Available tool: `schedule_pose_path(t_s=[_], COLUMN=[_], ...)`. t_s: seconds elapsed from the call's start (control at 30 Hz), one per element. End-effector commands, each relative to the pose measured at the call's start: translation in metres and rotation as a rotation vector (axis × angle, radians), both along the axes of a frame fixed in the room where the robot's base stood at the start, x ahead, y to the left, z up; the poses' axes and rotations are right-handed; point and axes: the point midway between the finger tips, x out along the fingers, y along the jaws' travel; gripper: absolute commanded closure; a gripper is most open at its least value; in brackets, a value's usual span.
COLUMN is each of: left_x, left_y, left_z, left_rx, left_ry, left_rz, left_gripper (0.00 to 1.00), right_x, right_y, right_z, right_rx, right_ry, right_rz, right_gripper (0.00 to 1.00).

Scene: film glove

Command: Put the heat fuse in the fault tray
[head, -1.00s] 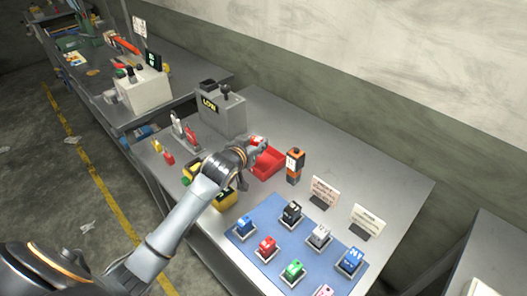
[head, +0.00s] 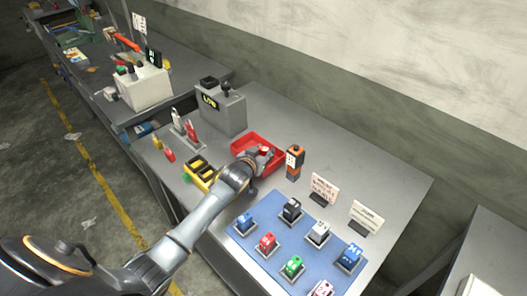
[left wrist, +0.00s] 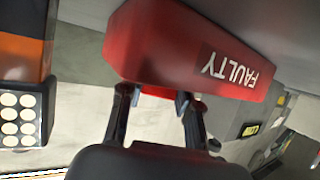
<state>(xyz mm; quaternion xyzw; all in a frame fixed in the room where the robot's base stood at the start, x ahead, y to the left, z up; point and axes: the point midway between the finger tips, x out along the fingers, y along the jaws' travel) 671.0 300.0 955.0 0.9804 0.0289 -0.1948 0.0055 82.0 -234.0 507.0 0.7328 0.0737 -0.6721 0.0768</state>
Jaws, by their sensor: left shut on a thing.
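The red fault tray (head: 277,144) stands on the grey bench in the head view. In the left wrist view its wall (left wrist: 160,42) reads FAULTY, upside down. My left gripper (head: 262,153) is at the tray, its fingertips over or just inside the rim. It is shut on a small red and pale piece (head: 266,149), which looks like the heat fuse and is mostly hidden by the fingers. In the left wrist view the fingertips (left wrist: 156,96) pass partly behind the tray's rim, with red between them. Whether the piece touches the tray floor cannot be told. My right gripper is not in view.
An orange and black device (head: 295,161) stands close right of the tray. A yellow and black holder (head: 199,172) is to its left, and a grey LOW box (head: 221,110) behind. A blue mat (head: 271,226) with several coloured blocks lies in front.

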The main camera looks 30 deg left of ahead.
Motion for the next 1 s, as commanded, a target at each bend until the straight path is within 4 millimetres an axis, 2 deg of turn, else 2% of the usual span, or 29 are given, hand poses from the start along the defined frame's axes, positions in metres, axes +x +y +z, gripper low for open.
schedule_pose_path(t_s=[0.07,0.1,0.17,0.2,0.57,1.0], left_x=[0.0,0.0,0.0,0.0,-0.002,-0.056], left_y=[0.0,0.0,0.0,0.0,0.0,-0.003], left_z=[-0.004,-0.003,-0.003,-0.003,0.001,0.022], left_rx=[-0.001,-0.001,-0.001,-0.001,0.0,-0.001], left_ry=[0.001,0.001,0.001,0.001,0.0,0.0], left_rz=[0.0,0.0,0.0,0.0,0.0,-0.001], left_gripper=[1.0,0.6,0.47,0.45,0.45,0.45], right_x=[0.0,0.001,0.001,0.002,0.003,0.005], right_y=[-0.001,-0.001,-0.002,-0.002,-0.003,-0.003], right_z=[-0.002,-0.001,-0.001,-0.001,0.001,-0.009], right_rx=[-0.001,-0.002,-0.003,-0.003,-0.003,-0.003], right_ry=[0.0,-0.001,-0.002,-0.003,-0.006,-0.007], right_rz=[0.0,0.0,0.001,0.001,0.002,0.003], right_gripper=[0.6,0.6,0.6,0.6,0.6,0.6])
